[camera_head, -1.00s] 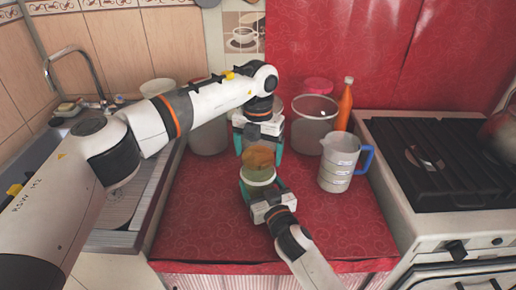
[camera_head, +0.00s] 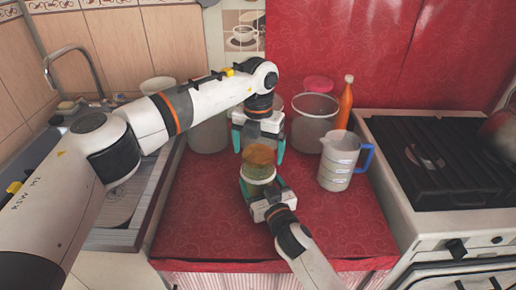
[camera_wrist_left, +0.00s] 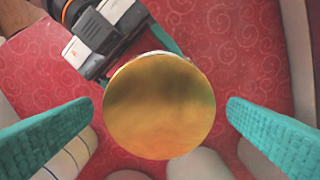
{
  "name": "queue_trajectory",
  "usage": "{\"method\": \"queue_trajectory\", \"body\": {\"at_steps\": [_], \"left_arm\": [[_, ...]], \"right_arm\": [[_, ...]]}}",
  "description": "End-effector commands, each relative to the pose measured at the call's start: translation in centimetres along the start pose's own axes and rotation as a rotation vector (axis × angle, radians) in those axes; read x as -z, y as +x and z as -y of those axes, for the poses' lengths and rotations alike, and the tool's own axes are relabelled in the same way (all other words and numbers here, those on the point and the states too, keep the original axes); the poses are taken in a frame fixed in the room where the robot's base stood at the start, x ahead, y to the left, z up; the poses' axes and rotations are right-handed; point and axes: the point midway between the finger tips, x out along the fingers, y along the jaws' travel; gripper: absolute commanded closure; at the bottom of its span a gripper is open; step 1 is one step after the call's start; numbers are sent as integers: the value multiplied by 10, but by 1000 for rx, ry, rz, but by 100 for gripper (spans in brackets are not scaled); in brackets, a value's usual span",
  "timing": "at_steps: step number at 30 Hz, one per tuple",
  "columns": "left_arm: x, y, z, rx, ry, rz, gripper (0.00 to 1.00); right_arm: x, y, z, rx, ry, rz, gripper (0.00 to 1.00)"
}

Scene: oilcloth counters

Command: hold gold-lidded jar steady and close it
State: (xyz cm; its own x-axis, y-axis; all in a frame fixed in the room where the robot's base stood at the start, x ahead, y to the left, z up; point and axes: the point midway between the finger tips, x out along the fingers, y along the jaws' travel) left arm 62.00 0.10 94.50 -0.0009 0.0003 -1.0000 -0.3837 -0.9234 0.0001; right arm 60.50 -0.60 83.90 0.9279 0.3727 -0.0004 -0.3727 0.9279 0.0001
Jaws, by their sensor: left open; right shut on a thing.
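The jar (camera_head: 259,173) stands upright at the middle of the red counter, its glass showing a greenish-yellow tint. Its gold lid (camera_head: 261,154) is on top and looks level; I cannot tell how tightly it sits. In the left wrist view the lid (camera_wrist_left: 159,106) is a round gold disc that hides most of the jar. My left gripper (camera_head: 259,149) is open above the jar, pointing down, its teal fingers on either side of the lid and apart from it. My right gripper (camera_head: 262,189) is shut on the jar's lower body from the front.
A measuring jug (camera_head: 339,163) with a blue handle stands right of the jar. Behind are a large clear container (camera_head: 313,124), an orange bottle (camera_head: 345,104) and another container (camera_head: 208,136). The stove (camera_head: 440,160) is at right. The counter's front is clear.

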Motion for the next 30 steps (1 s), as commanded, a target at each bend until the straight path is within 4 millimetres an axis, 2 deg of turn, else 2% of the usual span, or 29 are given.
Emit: {"method": "queue_trajectory", "body": {"at_steps": [5, 12, 18, 23, 30], "left_arm": [[1, -26, 0, 1, 0, -4, 3], [1, -78, -1, 0, 1, -4, 3], [0, -108, 0, 1, 0, -2, 3], [0, -117, 0, -1, 0, -1, 3], [0, -118, 0, -1, 1, 0, 3]], "right_arm": [[1, 0, 0, 0, 0, -2, 85], [1, 0, 0, 0, 0, -2, 85], [1, 0, 0, 0, 0, -2, 85], [1, 0, 0, 0, 0, -2, 85], [1, 0, 0, 0, 0, -2, 85]]}}
